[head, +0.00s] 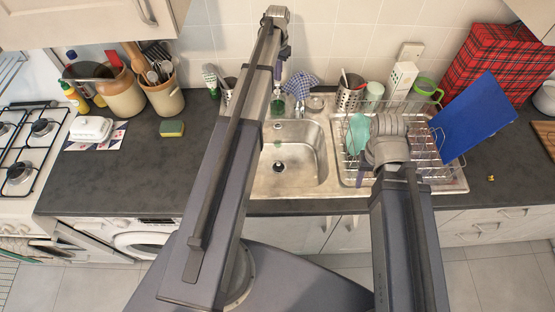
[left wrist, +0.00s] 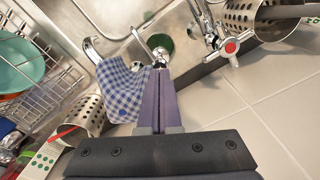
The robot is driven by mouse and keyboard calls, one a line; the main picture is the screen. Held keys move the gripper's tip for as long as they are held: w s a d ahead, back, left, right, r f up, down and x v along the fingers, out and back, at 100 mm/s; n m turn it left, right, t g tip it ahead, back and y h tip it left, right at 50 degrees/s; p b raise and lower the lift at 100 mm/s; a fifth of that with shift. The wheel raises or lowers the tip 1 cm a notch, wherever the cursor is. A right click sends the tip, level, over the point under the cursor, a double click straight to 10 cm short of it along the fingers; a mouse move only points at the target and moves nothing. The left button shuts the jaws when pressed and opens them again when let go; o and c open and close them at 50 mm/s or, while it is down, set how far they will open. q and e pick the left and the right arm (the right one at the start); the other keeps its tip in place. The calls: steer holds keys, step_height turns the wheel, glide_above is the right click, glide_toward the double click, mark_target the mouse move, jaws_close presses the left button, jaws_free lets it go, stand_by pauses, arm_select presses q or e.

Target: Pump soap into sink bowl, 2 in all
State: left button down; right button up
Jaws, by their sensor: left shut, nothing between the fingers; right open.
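The green soap dispenser (head: 277,107) stands behind the sink bowl (head: 308,165), partly hidden by my left arm. In the left wrist view, the dispenser (left wrist: 160,43) lies just beyond the fingertips, with its metal pump top near them; I cannot tell whether they touch. My left gripper (head: 279,86) is shut and empty, pointing down at the dispenser; its purple fingers (left wrist: 159,74) are together in the wrist view. A small greenish patch shows on the bowl's back wall. My right gripper (head: 362,172) is open over the drying rack, its fingers mostly hidden by the wrist.
A blue checked cloth (head: 301,84) hangs by the tap, close to my left fingers in the wrist view (left wrist: 124,90). The drying rack (head: 428,172) holds a blue board (head: 478,115) and a teal dish (head: 357,133). A sponge (head: 171,128) lies left on open counter (head: 130,175).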

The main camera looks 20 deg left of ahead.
mark_target(278, 83)
arm_select(q)
steer(key=shift+f, duration=0.15)
steer(key=shift+f+b, duration=1.4)
steer(key=shift+b, duration=0.15)
steer(key=shift+r, duration=0.25)
steer(key=shift+r+p, duration=1.3)
steer(key=shift+p, duration=0.25)
step_height(278, 83, up, 6)
steer(key=p, duration=0.6)
